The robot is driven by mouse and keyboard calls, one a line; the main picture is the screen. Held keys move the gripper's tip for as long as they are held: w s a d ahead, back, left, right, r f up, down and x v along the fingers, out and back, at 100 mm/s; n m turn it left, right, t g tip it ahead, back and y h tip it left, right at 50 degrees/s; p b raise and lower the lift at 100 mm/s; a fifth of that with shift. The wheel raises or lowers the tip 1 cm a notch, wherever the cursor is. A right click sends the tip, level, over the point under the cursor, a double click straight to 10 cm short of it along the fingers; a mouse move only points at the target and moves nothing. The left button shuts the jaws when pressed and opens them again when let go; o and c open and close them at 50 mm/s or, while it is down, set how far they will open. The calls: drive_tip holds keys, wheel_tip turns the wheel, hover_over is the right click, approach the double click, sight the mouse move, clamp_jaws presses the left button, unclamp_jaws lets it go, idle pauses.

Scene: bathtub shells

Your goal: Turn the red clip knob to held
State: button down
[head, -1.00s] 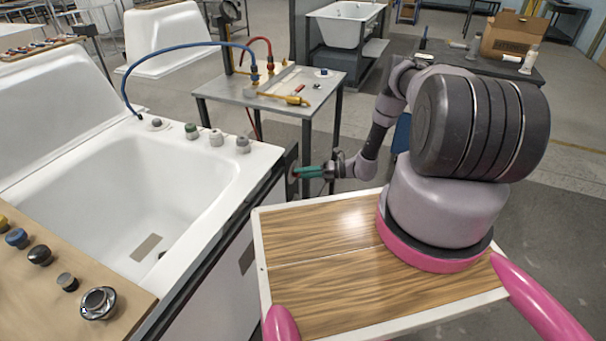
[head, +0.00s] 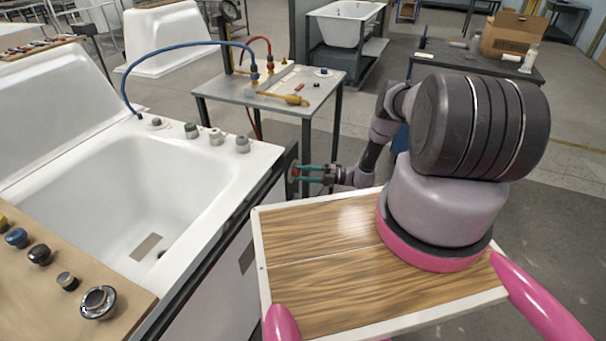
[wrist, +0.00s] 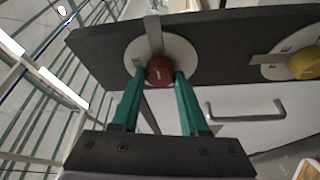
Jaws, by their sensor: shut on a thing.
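The red clip knob (wrist: 160,69) sits on a round pale plate (wrist: 188,51) on a dark panel. It carries a small light mark. A flat grey strip (wrist: 153,33) runs over the plate to the knob. In the head view the knob (head: 295,171) is small, at the tub stand's right end. My gripper (wrist: 160,76) has its green fingers on either side of the knob, shut on it. In the head view my gripper (head: 300,172) reaches leftward to the panel. The plate's lettering is too small to read.
A yellow knob (wrist: 304,64) on a similar plate is to the right on the same panel (wrist: 220,45). A metal handle (wrist: 246,112) lies below. The white tub (head: 190,180) is left of my arm; a grey side table (head: 225,88) stands behind it.

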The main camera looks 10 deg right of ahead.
idle(0.4)
drive_tip(key=shift+c, duration=2.1)
unclamp_jaws()
drive_tip(key=v, duration=1)
drive_tip(key=shift+d, duration=0.4)
drive_tip(key=shift+f, duration=0.15)
